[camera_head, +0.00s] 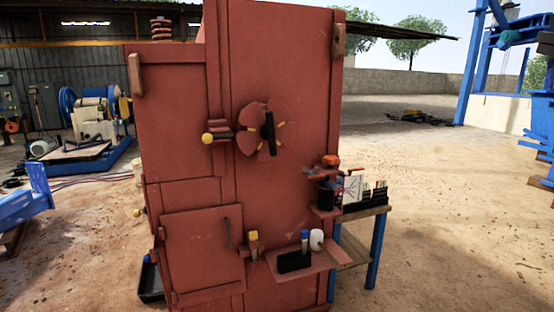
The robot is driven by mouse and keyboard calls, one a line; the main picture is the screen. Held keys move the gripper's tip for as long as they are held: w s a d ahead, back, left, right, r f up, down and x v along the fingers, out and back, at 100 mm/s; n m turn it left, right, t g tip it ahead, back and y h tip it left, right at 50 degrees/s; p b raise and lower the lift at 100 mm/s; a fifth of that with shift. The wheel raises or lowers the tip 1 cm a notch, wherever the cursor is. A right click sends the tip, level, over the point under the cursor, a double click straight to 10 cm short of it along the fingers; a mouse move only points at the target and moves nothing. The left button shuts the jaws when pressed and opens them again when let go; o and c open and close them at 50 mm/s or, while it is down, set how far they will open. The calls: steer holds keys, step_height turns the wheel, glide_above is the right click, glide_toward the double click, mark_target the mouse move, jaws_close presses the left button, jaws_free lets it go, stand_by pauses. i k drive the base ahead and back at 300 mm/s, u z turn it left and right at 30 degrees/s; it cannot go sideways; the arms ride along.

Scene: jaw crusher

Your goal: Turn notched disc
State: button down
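The notched disc (250,130) is a red round plate on the front of a tall red machine cabinet (290,205). Gaps break its rim, and yellow marks show around its middle. A black bar handle (269,133) stands almost upright across its centre. Just left of the disc, a bracket (222,136) carries a pin with a yellow round knob (207,138). I cannot tell whether the pin sits in a notch. My gripper is not in view.
A small red shelf (322,262) juts out low on the cabinet, holding a black box, a blue-capped item and a white roll. A blue-legged table (373,250) stands at the right. A closed lower door (200,250) has a handle. Open sandy ground lies right.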

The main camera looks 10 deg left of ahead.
mark_target(265, 130)
steer(key=u, duration=0.05)
steer(key=i, duration=1)
steer(key=z, duration=0.05)
